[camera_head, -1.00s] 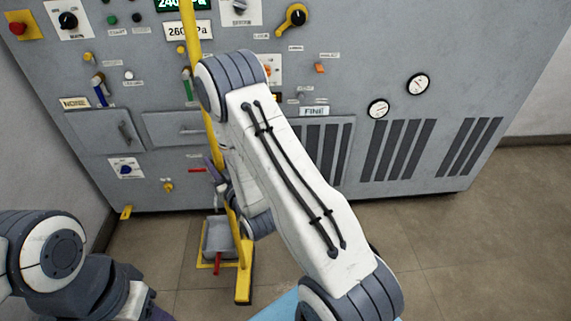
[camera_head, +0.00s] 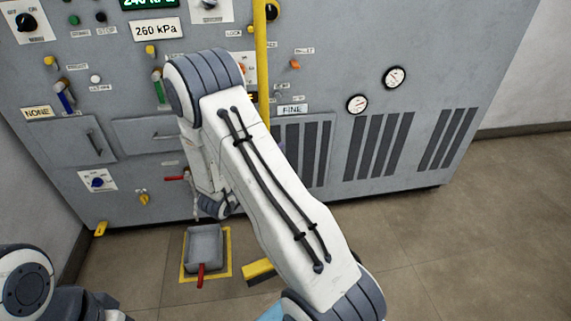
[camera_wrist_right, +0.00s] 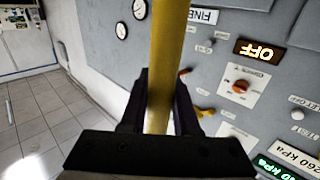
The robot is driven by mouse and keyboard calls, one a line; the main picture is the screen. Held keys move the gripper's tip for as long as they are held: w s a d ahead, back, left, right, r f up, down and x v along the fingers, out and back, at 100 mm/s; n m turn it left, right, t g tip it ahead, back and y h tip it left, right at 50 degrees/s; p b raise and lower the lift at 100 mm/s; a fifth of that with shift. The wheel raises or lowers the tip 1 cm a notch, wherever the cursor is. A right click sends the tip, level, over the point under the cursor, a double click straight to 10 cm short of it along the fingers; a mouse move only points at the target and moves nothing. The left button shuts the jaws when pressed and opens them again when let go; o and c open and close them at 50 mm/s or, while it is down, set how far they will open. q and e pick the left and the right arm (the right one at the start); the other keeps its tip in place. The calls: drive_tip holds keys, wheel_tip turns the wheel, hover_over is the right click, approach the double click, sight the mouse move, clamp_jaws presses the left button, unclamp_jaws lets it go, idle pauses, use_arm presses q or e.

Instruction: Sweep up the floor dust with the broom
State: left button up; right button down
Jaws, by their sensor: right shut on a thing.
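The broom has a long yellow pole (camera_head: 262,70) that stands nearly upright in front of the grey machine. Its yellow head (camera_head: 258,272) is low by the floor, partly behind my right arm. In the right wrist view, my right gripper (camera_wrist_right: 159,88) is shut around the yellow pole (camera_wrist_right: 166,45). In the head view my own arm hides that gripper. A grey dustpan (camera_head: 205,243) with a red handle lies on the floor inside a yellow outline, left of the broom head. I cannot make out floor dust. My left gripper is out of view; only part of that arm shows lower left.
The grey machine (camera_head: 400,140) with knobs, levers, gauges and vents fills the back, close behind the broom. A red lever (camera_head: 175,178) sticks out low on its front. The tiled floor (camera_head: 450,250) is clear to the right.

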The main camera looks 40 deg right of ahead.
drive_tip(key=s+d+f+m+g+h+b, duration=0.1)
drive_tip(key=s+f+m+g+b, duration=0.2)
drive_tip(key=s+f+g+b, duration=0.1)
wheel_tip(320, 180, down, 3)
drive_tip(key=shift+s+d+r+g+b, duration=0.15)
drive_tip(key=shift+d+g+b, duration=0.05)
drive_tip(key=shift+g+b, duration=0.5)
drive_tip(key=shift+r, duration=0.1)
